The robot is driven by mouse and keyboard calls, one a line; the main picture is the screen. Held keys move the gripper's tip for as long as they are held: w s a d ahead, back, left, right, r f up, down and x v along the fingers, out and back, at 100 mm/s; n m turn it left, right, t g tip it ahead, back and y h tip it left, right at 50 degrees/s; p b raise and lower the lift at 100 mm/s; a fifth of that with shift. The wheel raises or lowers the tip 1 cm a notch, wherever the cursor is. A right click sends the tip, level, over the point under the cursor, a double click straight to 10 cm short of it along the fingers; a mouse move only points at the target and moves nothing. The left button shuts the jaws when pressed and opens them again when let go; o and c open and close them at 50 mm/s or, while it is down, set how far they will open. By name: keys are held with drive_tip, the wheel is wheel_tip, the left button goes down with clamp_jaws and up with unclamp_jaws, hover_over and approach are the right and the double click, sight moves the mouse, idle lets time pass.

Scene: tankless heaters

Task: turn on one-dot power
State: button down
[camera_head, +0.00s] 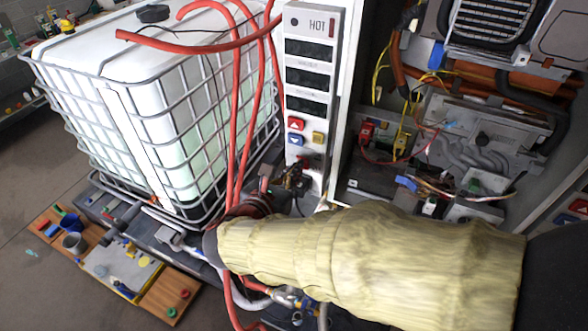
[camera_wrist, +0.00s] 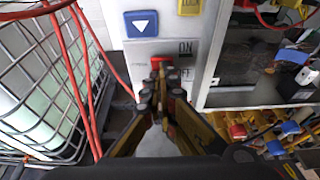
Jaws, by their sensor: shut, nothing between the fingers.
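A white control panel (camera_head: 308,62) marked HOT, with one dark dot at its top left, stands at the centre. In the head view, my gripper (camera_head: 295,178) is at the panel's lower end, and the switch is not clear there.
A blue arrow button (camera_wrist: 143,22) and a yellow LOCK button (camera_wrist: 188,6) sit above the switch. A caged white tank (camera_head: 150,100) and red hoses (camera_head: 238,120) are to the left. An open cabinet (camera_head: 375,150) with wiring is to the right.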

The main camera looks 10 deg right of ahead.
drive_tip(key=shift+r+p, duration=0.15)
drive_tip(key=shift+p, duration=0.15)
drive_tip(key=p, duration=0.2)
drive_tip(key=r+g+p, duration=0.1)
drive_tip(key=shift+w+d+r+y+p, duration=0.1)
drive_tip(key=shift+w+d+y+p, duration=0.15)
drive_tip(key=shift+y+p, duration=0.15)
drive_tip(key=shift+a+f, duration=0.1)
drive_tip(key=shift+f, duration=0.25)
drive_tip(key=shift+r+p, duration=0.55)
drive_tip(key=shift+r, duration=0.25)
drive_tip(key=shift+s+a, duration=0.1)
